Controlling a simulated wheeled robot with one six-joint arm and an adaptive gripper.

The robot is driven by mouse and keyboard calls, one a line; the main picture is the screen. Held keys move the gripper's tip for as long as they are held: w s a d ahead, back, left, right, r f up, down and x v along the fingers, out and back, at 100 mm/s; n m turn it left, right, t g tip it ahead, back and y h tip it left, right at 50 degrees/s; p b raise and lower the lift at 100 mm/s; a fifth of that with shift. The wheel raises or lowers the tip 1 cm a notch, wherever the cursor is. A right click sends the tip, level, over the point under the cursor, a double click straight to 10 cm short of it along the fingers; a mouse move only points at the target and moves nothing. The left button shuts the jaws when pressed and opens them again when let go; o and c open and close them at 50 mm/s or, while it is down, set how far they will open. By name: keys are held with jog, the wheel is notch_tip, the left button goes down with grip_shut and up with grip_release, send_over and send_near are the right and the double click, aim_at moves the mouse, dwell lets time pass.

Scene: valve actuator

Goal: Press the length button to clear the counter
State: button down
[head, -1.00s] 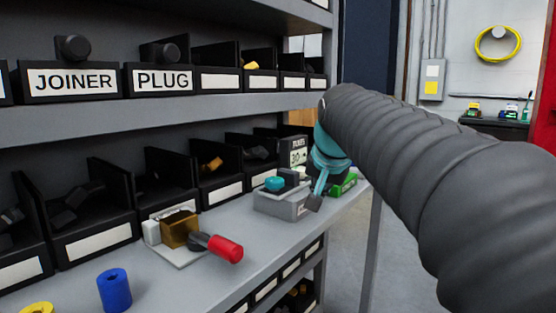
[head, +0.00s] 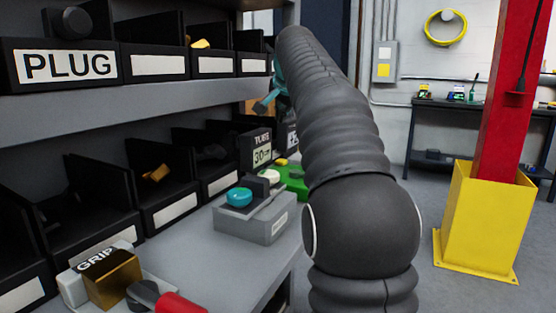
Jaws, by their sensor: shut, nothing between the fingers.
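A grey box (head: 262,222) stands on the lower shelf and carries a teal round button (head: 239,197). Behind that button are a dark block and a whitish round piece (head: 269,176). My gripper (head: 262,106) is teal and shut, with nothing held. It is partly hidden behind my arm, near the upper shelf's edge, above and apart from the box.
A green object (head: 294,179) sits behind the box. A fixture marked GRIP (head: 112,280) with a red handle (head: 182,304) stands at front left. Black bins line both shelves, one labelled PLUG (head: 62,66). A yellow-based red post (head: 482,225) stands at right.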

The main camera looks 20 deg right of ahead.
jog(key=shift+d+f, duration=0.1)
jog(key=b, duration=0.7)
send_over(282, 161)
notch_tip(282, 161, down, 7)
jog(key=shift+w+d+f, duration=0.1)
jog(key=shift+w, duration=0.05)
jog(key=shift+f+b, duration=0.6)
jog(key=shift+f, duration=0.2)
jog(key=shift+f, duration=0.1)
dwell(0.4)
jog(key=shift+f, duration=0.3)
jog(key=shift+f+b, duration=0.5)
dwell(0.8)
jog(key=shift+r, duration=0.1)
dwell(0.3)
jog(key=shift+r+p, duration=0.85)
jog(key=shift+p, duration=0.2)
